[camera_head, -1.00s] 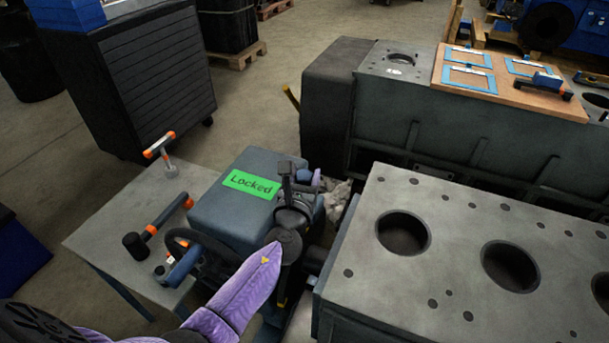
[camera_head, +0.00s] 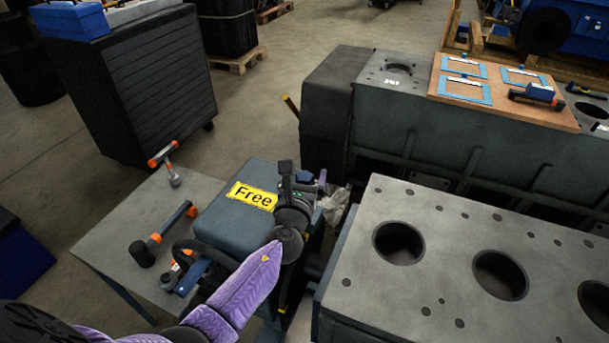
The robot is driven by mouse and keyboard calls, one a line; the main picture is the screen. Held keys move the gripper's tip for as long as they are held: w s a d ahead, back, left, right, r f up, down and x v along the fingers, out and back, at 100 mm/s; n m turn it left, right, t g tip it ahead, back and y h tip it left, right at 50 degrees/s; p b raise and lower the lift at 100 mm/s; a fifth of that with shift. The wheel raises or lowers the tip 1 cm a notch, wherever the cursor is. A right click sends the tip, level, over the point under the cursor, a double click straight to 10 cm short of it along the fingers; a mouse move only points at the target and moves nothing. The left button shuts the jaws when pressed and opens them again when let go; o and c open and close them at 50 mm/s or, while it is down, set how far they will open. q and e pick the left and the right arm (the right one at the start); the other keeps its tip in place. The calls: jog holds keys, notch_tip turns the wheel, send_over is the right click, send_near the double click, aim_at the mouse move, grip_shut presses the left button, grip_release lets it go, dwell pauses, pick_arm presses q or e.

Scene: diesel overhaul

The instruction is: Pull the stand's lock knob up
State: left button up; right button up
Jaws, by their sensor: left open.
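The stand's blue-grey housing (camera_head: 232,228) is left of centre, and a yellow label (camera_head: 251,195) on its top reads "Free". My left gripper (camera_head: 301,183) is open at the right edge of this housing, on the end of my purple arm. The lock knob cannot be made out; my gripper and wrist cover that part of the stand. I cannot tell whether the fingers touch it. My right gripper is not in view.
A grey side table (camera_head: 128,228) at left holds a black-headed hammer (camera_head: 160,235) and an orange-handled T-shaped tool (camera_head: 168,165). A grey engine block (camera_head: 445,265) with large round bores lies close on the right. Open floor lies behind the stand.

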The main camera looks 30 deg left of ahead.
pick_arm(q)
jog(key=p+v, duration=0.1)
jog(key=v, duration=0.9)
